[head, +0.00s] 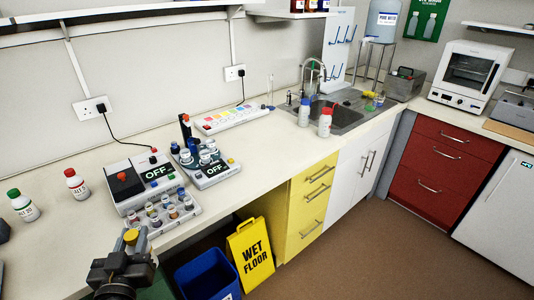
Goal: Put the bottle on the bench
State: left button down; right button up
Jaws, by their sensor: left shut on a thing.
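My left gripper (130,258) is at the lower left, in front of the bench's front edge. It is shut on a small bottle (132,238) with a yellow top; the gripper hides most of its body. The bench (255,140) is a long cream worktop running along the wall. The held bottle appears near the bench edge, beside the tray of vials, and I cannot tell whether it touches anything. My right gripper is not in view.
A vial tray (165,217), two devices marked OFF (125,180) (213,172), a green-capped bottle (24,207) and a red-capped bottle (77,184) stand on the left. Bare worktop lies left of the tray. Below are a blue bin (205,280) and a wet-floor sign (250,255).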

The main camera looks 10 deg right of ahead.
aim_at(270, 147)
jog(key=z, duration=0.3)
jog(key=k, duration=0.4)
jog(key=z, duration=1.2)
jog(key=i, duration=0.95)
jog(key=z, duration=0.65)
jog(key=i, duration=0.95)
jog(key=u, duration=1.1)
jog(key=i, duration=0.8)
jog(key=u, duration=0.8)
